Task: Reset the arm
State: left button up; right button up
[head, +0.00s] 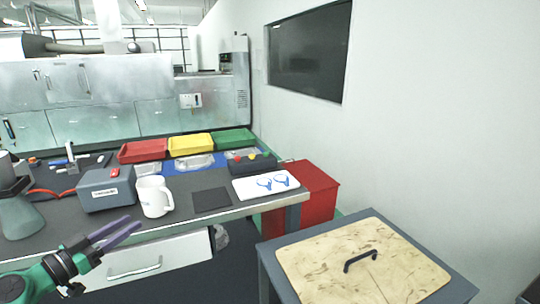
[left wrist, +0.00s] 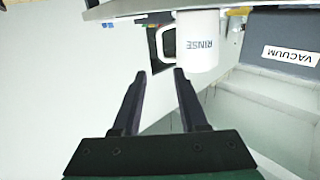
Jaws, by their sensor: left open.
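My left gripper (head: 133,225) is in the lower left of the head view, in front of the bench's near edge. Its two dark fingers are apart with nothing between them. In the left wrist view the open fingers (left wrist: 160,74) point toward a white mug (left wrist: 200,42) marked RINSE, which appears upside down there. In the head view the mug (head: 154,198) stands upright on the bench, beyond the fingertips and apart from them. My right gripper is in neither view.
The grey bench (head: 219,214) also holds a grey vacuum box (head: 106,190), a black mat (head: 211,199), a white board with blue shapes (head: 265,185), and red (head: 143,151), yellow (head: 191,144) and green (head: 234,140) bins. A wooden-topped table (head: 340,265) with a black handle stands front right.

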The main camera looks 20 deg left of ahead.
pick_arm(q)
jog(key=s+d+f+g, duration=0.3)
jog(key=d+f+g, duration=0.3)
jog(key=d+f, duration=0.45)
jog(key=s+d+f+g, duration=0.3)
jog(key=d+f+g, duration=0.3)
jog(key=f, duration=0.7)
jog(key=s+d+g+y, duration=0.2)
jog(key=s+d+y, duration=0.1)
jog(key=s+d, duration=0.4)
jog(key=s+f+g+p, duration=0.1)
jog(key=s+f+p, duration=0.15)
jog(key=f, duration=0.75)
jog(key=s+f+p, duration=0.1)
jog(key=f+p, duration=0.2)
jog(key=f, duration=0.7)
jog(key=s+a+f+p, duration=0.1)
jog(key=s+f+p, duration=0.1)
jog(key=s+f, duration=0.2)
jog(key=s+a+f+g+y+p, duration=0.1)
jog(key=s+f, duration=0.4)
jog(key=s, duration=0.6)
jog(key=shift+s+a+g+p, duration=0.3)
jog(key=shift+a+p, duration=0.1)
jog(key=shift+a, duration=0.2)
jog(key=shift+f, duration=0.1)
